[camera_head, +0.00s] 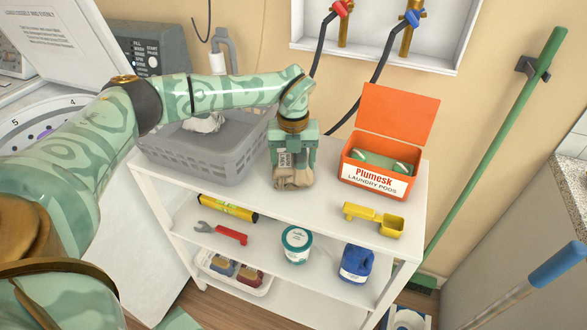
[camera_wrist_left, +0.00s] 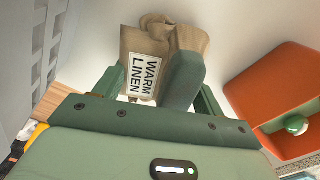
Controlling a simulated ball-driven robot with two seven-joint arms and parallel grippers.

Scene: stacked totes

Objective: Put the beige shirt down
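A beige, folded-looking bundle (camera_head: 294,180) is at the top of the white shelf unit, under my left gripper (camera_head: 292,160). Whether it rests on the shelf or hangs just above it is unclear. In the left wrist view a beige bundle (camera_wrist_left: 190,38) shows beyond the gripper body, with a white label reading "WARM LINEN" (camera_wrist_left: 146,76). I cannot tell whether the label belongs to the shirt or to a separate bag. My left gripper (camera_wrist_left: 160,88) points down around the beige material; its grip is partly hidden. My right gripper is not in view.
A grey laundry basket (camera_head: 200,160) with pale cloth (camera_head: 205,123) stands left of the gripper. An open orange laundry-pods box (camera_head: 376,181) stands to the right. A yellow scoop (camera_head: 374,219) lies near the shelf's front right. Lower shelves hold a tub (camera_head: 297,244) and a blue jug (camera_head: 356,263).

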